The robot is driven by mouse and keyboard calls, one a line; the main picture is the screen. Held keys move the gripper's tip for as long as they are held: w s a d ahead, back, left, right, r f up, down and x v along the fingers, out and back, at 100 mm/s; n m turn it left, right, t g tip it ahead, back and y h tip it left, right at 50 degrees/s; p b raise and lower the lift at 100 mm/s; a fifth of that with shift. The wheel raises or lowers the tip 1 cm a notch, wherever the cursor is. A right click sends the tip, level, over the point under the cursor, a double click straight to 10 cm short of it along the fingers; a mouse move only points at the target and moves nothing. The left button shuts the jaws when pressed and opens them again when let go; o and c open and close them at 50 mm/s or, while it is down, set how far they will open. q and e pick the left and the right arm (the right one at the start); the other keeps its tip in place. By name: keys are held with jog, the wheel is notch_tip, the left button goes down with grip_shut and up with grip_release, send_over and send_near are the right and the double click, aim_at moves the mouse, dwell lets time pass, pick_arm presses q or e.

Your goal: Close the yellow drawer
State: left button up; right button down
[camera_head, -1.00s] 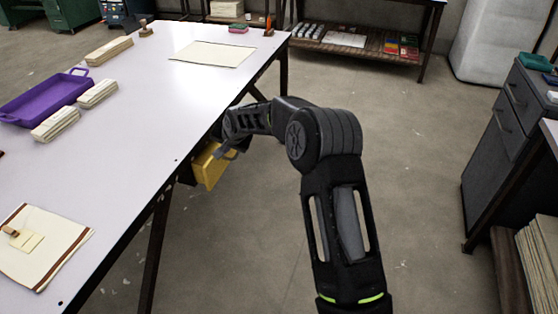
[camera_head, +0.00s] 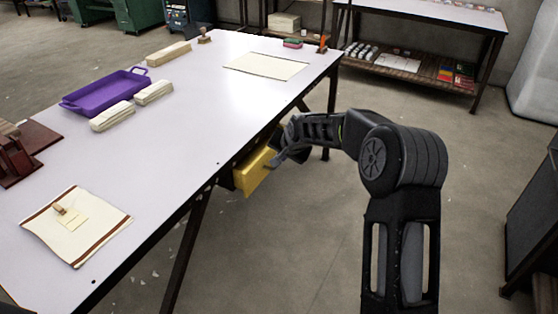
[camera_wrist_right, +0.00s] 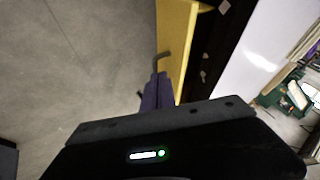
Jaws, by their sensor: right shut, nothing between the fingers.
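The yellow drawer (camera_head: 254,171) sits under the right edge of the white table and sticks out a little from it. In the right wrist view the drawer's yellow front (camera_wrist_right: 176,45) fills the top middle, beside the table edge. My right gripper (camera_head: 282,158) is shut and empty, with its fingers at the drawer's front face. In the wrist view the fingers (camera_wrist_right: 158,92) lie close against the yellow front; I cannot tell whether they touch it. My left gripper is not in view.
A dark table leg stands below the drawer. The floor (camera_head: 270,250) right of the table is clear.

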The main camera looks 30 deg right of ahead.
jog(key=v, duration=0.5)
jog(key=shift+s+r, duration=0.2)
jog(key=shift+s, duration=0.05)
